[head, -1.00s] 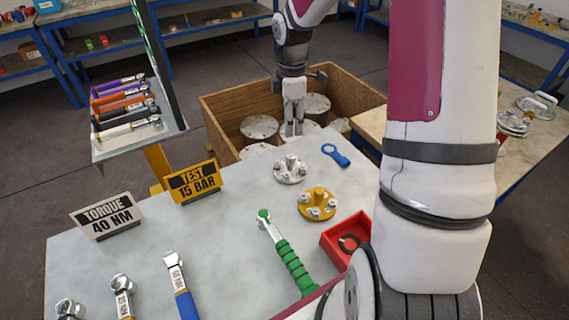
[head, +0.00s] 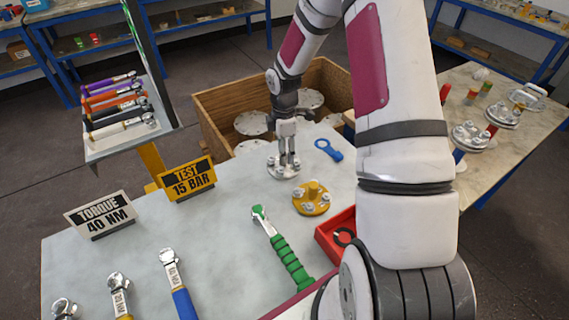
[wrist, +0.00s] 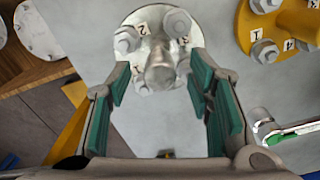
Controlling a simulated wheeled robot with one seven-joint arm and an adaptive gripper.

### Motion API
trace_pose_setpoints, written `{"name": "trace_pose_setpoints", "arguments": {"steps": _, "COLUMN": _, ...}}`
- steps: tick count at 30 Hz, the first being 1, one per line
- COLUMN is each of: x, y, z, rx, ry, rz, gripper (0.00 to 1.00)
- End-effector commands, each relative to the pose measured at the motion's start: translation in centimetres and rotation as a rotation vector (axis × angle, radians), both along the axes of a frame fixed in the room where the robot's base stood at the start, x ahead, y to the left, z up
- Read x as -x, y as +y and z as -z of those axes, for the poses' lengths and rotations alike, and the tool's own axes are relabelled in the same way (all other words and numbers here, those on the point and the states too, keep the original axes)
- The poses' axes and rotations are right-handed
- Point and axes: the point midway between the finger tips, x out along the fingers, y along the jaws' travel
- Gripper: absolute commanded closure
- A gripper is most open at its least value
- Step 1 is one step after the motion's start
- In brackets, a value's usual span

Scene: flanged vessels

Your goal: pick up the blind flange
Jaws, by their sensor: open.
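A round silver flange (head: 283,169) with a central knob and numbered bolts lies on the grey table. In the wrist view the silver flange (wrist: 150,22) shows at the top, its knob pointing towards the camera. My gripper (head: 288,161) points down over it, open. In the wrist view the fingers of my gripper (wrist: 158,78) stand on either side of the knob, with gaps showing. In the head view the fingers hide part of the flange. A similar yellow flange (head: 311,199) lies in front and to the right, also in the wrist view (wrist: 284,24).
A blue ring spanner (head: 329,150) lies right of the silver flange. A green-handled wrench (head: 281,247) and a red tray (head: 328,238) are nearer. A wooden crate (head: 209,110) with round lids stands behind the table. Signs (head: 187,179) stand at left.

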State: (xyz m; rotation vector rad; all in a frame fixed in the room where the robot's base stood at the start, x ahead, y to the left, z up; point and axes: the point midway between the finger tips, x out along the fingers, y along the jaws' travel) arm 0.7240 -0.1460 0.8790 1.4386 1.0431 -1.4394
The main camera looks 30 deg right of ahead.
Motion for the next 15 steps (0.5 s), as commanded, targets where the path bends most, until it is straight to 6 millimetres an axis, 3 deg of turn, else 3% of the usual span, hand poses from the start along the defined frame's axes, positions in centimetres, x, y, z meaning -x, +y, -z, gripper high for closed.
{"name": "trace_pose_setpoints", "arguments": {"steps": 10, "x": -0.03, "y": -0.02, "z": 0.84, "rx": 0.001, "ry": -0.002, "rz": 0.001, "gripper": 0.53}}
{"name": "trace_pose_setpoints", "arguments": {"steps": 15, "x": -0.03, "y": -0.02, "z": 0.82, "rx": 0.001, "ry": -0.002, "rz": 0.001, "gripper": 0.91}}
